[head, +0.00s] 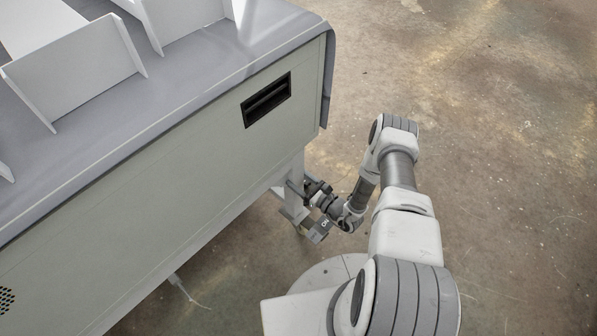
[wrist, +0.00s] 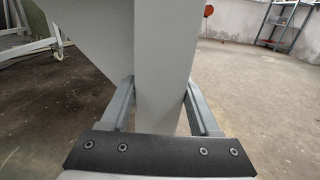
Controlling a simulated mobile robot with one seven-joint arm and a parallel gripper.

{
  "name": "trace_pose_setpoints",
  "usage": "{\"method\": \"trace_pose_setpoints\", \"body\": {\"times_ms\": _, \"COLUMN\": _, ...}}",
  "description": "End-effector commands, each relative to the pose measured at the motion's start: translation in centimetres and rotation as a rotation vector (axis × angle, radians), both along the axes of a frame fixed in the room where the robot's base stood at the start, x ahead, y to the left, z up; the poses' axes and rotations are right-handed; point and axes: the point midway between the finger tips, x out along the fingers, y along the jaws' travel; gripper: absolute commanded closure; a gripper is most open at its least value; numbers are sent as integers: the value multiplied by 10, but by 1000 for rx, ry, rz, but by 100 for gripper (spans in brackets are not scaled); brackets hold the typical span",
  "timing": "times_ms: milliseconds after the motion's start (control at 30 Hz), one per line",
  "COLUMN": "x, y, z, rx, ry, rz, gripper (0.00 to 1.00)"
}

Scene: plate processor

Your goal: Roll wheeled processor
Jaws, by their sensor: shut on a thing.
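The plate processor (head: 170,165) is a large grey-green cabinet with a grey top, filling the left of the head view. A pale leg (head: 292,205) stands under its near right corner. My gripper (head: 308,190) is low beside this corner, at the leg. In the wrist view the same leg (wrist: 165,60) rises upright between the two fingers of my gripper (wrist: 163,110), one finger on each side. The gripper is shut on the leg. The foot of the leg and any wheel under it are hidden in the wrist view.
White upright plates (head: 75,75) stand on the processor's top. A dark recessed handle (head: 266,99) is in its side. The concrete floor (head: 480,130) to the right is clear. In the wrist view a wheeled frame (wrist: 35,40) stands far left and a metal rack (wrist: 283,22) far right.

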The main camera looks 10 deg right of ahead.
Motion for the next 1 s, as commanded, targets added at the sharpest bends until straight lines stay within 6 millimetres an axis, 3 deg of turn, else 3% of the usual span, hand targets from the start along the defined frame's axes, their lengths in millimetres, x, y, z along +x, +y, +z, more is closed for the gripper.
{"method": "trace_pose_setpoints", "body": {"times_ms": 567, "x": -7, "y": 7, "z": -4, "rx": -6, "ry": 14, "rz": -1, "gripper": 100}}
{"method": "trace_pose_setpoints", "body": {"times_ms": 600, "x": -7, "y": 7, "z": -4, "rx": -6, "ry": 14, "rz": -1, "gripper": 32}}
{"method": "trace_pose_setpoints", "body": {"times_ms": 733, "x": -6, "y": 8, "z": -3, "rx": -5, "ry": 11, "rz": -1, "gripper": 9}}
{"method": "trace_pose_setpoints", "body": {"times_ms": 1000, "x": -4, "y": 9, "z": -1, "rx": -3, "ry": 6, "rz": 0, "gripper": 7}}
